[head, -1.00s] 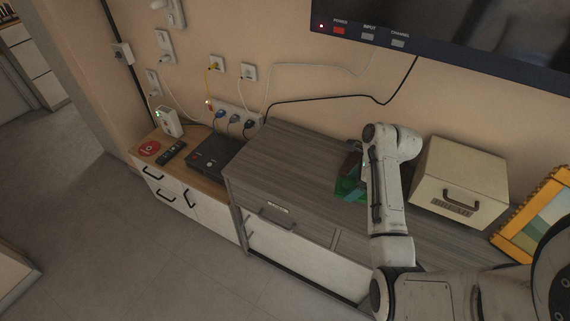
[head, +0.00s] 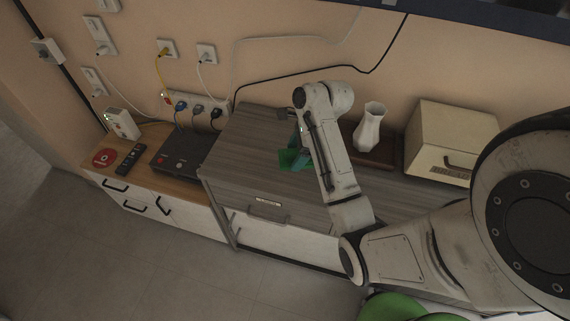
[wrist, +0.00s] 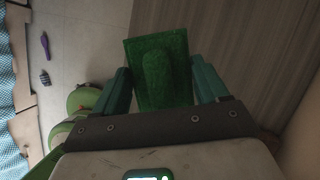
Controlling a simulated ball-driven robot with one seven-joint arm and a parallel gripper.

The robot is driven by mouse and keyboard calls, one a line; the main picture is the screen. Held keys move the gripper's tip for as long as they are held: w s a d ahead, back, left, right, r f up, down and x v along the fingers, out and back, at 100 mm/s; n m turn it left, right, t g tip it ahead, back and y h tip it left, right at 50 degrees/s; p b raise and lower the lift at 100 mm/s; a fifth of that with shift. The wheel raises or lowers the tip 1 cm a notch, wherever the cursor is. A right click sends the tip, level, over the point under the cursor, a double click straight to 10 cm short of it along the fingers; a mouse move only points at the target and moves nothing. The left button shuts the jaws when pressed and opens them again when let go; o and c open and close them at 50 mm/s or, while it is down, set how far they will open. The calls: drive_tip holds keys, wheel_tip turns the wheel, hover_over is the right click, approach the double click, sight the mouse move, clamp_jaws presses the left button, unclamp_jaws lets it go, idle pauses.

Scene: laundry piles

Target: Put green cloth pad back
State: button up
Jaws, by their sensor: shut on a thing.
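The green cloth pad (head: 288,158) is over the grey wood-grain cabinet top (head: 240,145) in the head view, partly hidden by my arm. In the wrist view the green pad (wrist: 158,70) has a raised grip along its middle. My gripper (wrist: 163,85) is shut on the pad, with a teal finger on each side. In the head view my gripper (head: 298,150) is mostly behind my arm link. I cannot tell whether the pad touches the cabinet top.
A white vase (head: 369,128) stands on a dark brown base (head: 378,153) right of my arm. A cream box (head: 452,142) is farther right. Left, a lower cabinet bears a black device (head: 183,153), a remote (head: 129,158) and a red disc (head: 105,157). The cabinet's left top is clear.

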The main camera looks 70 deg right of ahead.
sight(286, 156)
drive_tip(key=w+f, duration=0.1)
drive_tip(key=f, duration=0.1)
drive_tip(key=w+d+f, duration=0.1)
drive_tip(key=w+f, duration=0.2)
drive_tip(key=shift+d+f, duration=0.3)
drive_tip(key=shift+d, duration=0.1)
drive_tip(key=shift+f, duration=1.5)
drive_tip(key=o, duration=1)
drive_tip(key=shift+f, duration=0.15)
